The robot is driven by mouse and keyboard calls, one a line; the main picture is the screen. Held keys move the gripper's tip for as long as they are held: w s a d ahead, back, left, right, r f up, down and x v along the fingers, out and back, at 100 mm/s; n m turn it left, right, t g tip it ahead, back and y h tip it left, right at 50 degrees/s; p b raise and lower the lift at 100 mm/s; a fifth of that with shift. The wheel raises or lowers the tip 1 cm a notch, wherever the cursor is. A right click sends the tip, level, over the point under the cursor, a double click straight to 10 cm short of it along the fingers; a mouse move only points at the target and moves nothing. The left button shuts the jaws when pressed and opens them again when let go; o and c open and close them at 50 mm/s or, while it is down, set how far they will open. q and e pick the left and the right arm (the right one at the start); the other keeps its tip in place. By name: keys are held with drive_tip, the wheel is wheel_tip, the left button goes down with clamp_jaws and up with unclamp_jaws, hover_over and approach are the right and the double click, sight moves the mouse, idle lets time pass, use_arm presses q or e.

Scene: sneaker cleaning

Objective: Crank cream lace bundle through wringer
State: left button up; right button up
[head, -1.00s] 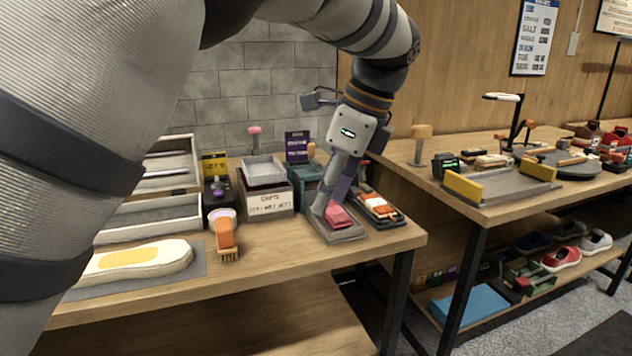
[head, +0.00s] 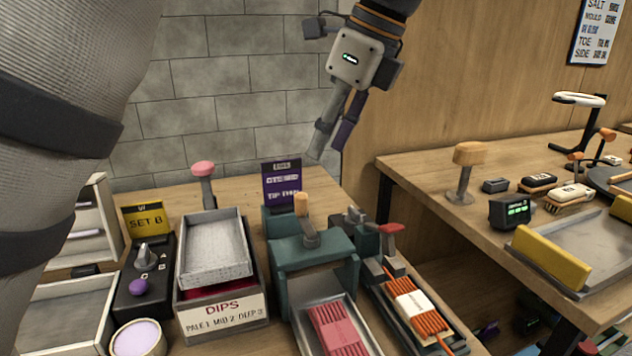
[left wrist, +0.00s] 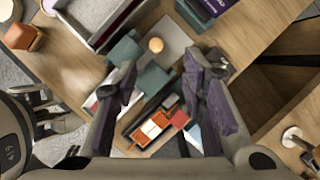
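The teal wringer (head: 312,262) stands on the near bench, with a round wooden crank knob (head: 301,204) on top. A pink-red lace bundle (head: 338,330) lies on the metal tray (head: 370,340) in front of it. I cannot make out a cream lace bundle. My left gripper (head: 331,143) hangs empty above and behind the wringer, in front of the block wall. In the left wrist view its purple-padded fingers (left wrist: 160,70) are spread, with the wooden knob (left wrist: 155,45) below between them.
An orange lace bundle (head: 417,310) with a cream band lies in a device right of the wringer. The dips box (head: 222,315), with a grey tray (head: 214,250) on it, stands close left. A purple sign (head: 281,184) rises behind the wringer. A second bench (head: 440,220) is at right.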

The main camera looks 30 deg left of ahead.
sight(302, 193)
use_arm(q)
drive_tip(key=x, duration=1.1)
drive_tip(key=shift+s+d+f, duration=0.1)
drive_tip(key=shift+s+f, duration=0.05)
drive_tip(key=shift+s, duration=0.15)
clamp_jaws()
